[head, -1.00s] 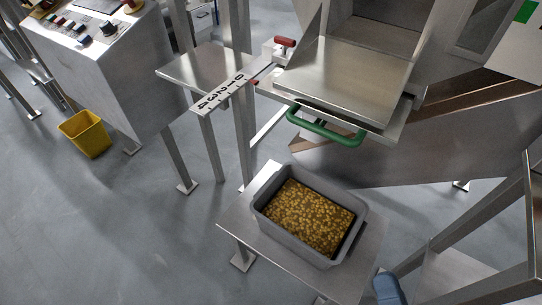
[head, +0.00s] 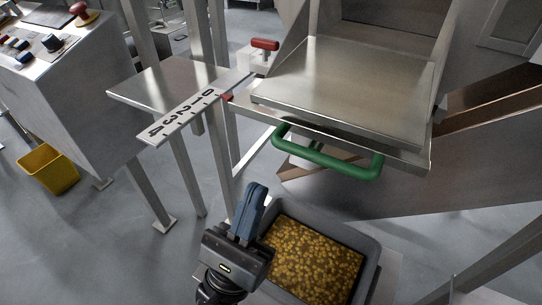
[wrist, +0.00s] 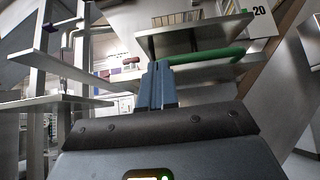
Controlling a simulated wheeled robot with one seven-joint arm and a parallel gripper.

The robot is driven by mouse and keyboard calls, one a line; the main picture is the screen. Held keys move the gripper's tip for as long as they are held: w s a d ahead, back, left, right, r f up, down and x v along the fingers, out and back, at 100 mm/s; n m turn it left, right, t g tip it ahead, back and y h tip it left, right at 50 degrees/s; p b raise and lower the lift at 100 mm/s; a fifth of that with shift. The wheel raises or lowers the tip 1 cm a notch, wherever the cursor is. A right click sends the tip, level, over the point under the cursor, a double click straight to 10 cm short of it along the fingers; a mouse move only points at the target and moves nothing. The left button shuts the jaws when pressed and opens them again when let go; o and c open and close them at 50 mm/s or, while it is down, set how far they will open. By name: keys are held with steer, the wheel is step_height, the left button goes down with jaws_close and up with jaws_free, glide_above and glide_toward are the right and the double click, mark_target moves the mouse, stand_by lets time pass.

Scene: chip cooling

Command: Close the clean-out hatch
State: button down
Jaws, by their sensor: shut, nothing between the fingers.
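The clean-out hatch (head: 345,92) is a flat metal flap that lies lowered and roughly level at the mouth of a metal chute, with the opening behind it uncovered. A green bar handle (head: 325,160) runs along its front edge. In the wrist view the hatch (wrist: 195,35) shows from below, with the green handle (wrist: 215,56) under it. My gripper (head: 257,190) is shut and empty, its blue fingers pointing up. It is in front of the handle, lower and to its left, apart from it in the head view. The fingers (wrist: 157,66) also show in the wrist view.
A grey bin (head: 370,262) of yellow-brown chips stands below the hatch. A numbered scale strip (head: 185,117) and a red-handled clamp (head: 264,45) are left of the hatch. A control console (head: 70,85) and a yellow bin (head: 48,168) stand further left. Metal posts frame the area.

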steer(key=p+x, duration=0.2)
steer(key=x, duration=0.7)
steer(key=shift+w+r, duration=0.15)
steer(key=shift+r, duration=0.2)
steer(key=shift+d, duration=0.1)
